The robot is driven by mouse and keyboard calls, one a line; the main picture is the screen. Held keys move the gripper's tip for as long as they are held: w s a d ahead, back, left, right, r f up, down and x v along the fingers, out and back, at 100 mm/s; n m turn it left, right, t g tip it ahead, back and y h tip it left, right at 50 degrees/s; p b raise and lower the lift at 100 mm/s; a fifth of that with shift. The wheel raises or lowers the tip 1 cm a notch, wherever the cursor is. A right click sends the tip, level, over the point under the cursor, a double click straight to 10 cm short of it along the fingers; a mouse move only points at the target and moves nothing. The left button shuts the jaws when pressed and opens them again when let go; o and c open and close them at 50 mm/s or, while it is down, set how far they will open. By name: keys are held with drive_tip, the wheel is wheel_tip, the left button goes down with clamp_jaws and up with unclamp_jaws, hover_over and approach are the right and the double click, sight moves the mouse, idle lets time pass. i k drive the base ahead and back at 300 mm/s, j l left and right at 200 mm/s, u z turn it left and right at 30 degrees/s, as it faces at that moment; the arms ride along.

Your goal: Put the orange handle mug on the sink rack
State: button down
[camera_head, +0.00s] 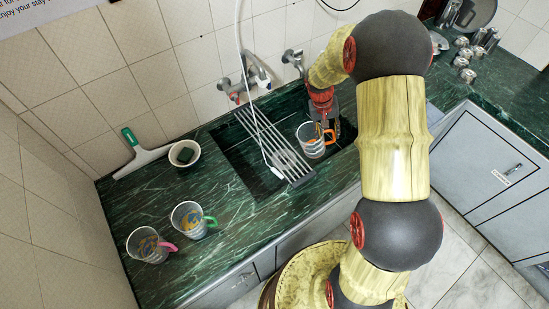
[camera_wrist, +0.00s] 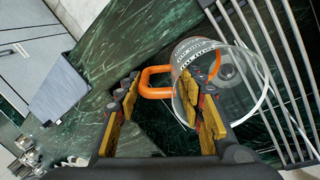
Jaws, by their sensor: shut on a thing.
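The orange handle mug (camera_head: 311,141) is clear with an orange handle and hangs over the dark sink basin, just right of the sink rack. It also shows in the wrist view (camera_wrist: 245,88), its mouth facing the camera and its handle (camera_wrist: 150,82) on the left, between my fingers. My gripper (camera_wrist: 165,105) is shut on the mug at its handle side; the exact contact is hard to see. In the head view my gripper (camera_head: 325,118) is partly hidden behind the mug. The sink rack (camera_head: 262,137) is a silver barred rack across the sink; its bars (camera_wrist: 285,70) show right of the mug in the wrist view.
Mugs with a pink handle (camera_head: 147,246) and a green handle (camera_head: 188,220) stand on the counter at left. A bowl (camera_head: 184,153) and a squeegee (camera_head: 138,156) lie behind. Wall taps (camera_head: 243,82) and a white hose (camera_head: 240,45) hang over the rack.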

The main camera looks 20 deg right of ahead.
sight(268, 136)
drive_tip(key=i+l, duration=0.1)
drive_tip(key=l, duration=0.7)
drive_tip(key=i+l, duration=0.15)
drive_tip(key=l, duration=0.25)
